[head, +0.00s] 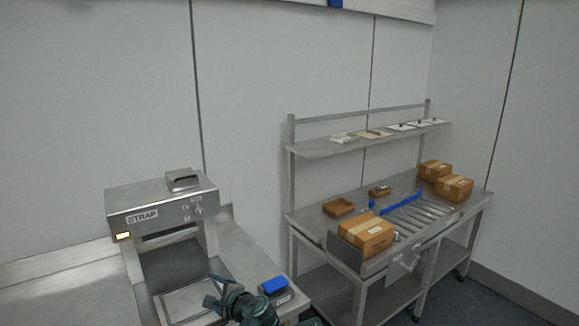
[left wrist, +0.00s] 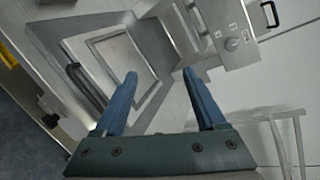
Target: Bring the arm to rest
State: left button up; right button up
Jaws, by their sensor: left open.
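My left gripper (head: 221,293) shows at the bottom of the head view, above the front of the steel strapping machine's bench. Its two blue fingers stand apart with nothing between them, as the left wrist view (left wrist: 158,88) shows. Beyond the fingers lies a framed steel plate (left wrist: 124,62) on the machine's bed. The strapping machine (head: 160,212), marked STRAP, stands behind the gripper with a lit yellow lamp. My right gripper is not seen.
A small blue-topped device (head: 274,286) sits right of the gripper. A steel roller table (head: 315,231) on the right carries cardboard boxes (head: 365,235), small brown trays (head: 339,206) and a shelf (head: 330,148) above. A floor gap separates the benches.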

pick_arm(q)
jog(key=s+f+n+g+h, duration=0.7)
jog(key=s+f+n+g, duration=0.1)
jog(key=s+f+n, duration=0.4)
jog(key=s+d+f+g+h, duration=0.1)
jog(key=s+d, duration=0.3)
jog(key=d, duration=0.3)
jog(key=s+d+f+g, duration=0.1)
jog(key=s+d, duration=0.3)
jog(key=d, duration=0.3)
jog(key=shift+s+d+f+m+h, duration=0.25)
jog(key=shift+d+m+h, duration=0.1)
jog(key=shift+m+h, duration=0.05)
